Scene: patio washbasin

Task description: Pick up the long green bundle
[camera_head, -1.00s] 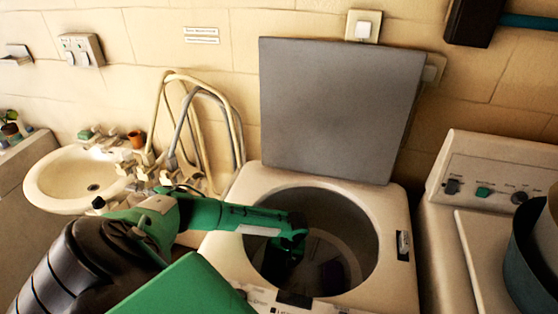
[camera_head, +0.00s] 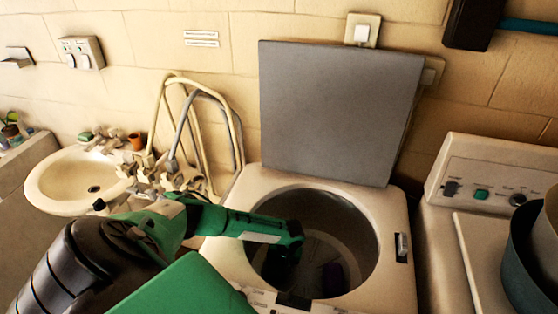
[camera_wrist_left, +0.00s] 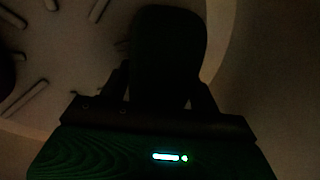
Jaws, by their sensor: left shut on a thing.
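My left gripper (camera_head: 282,274) reaches down through the round opening of the top-loading washer (camera_head: 225,255), into its dark drum. In the left wrist view the gripper (camera_wrist_left: 162,92) is shut on a long, rounded dark bundle (camera_wrist_left: 168,45), taken to be the long green bundle; its colour is hard to make out in the dim light. The bundle points away from the jaws over the ribbed drum floor. In the head view I cannot pick it out from the dark gripper. A dark purplish thing (camera_head: 333,277) lies in the drum to the right of the gripper.
The washer's grey lid (camera_head: 338,110) stands open behind the opening. The drum wall surrounds my gripper. A washbasin (camera_head: 75,182) and looped hoses (camera_head: 190,110) are to the left. A second machine (camera_head: 490,180) with a dark pot (camera_head: 535,255) is at right.

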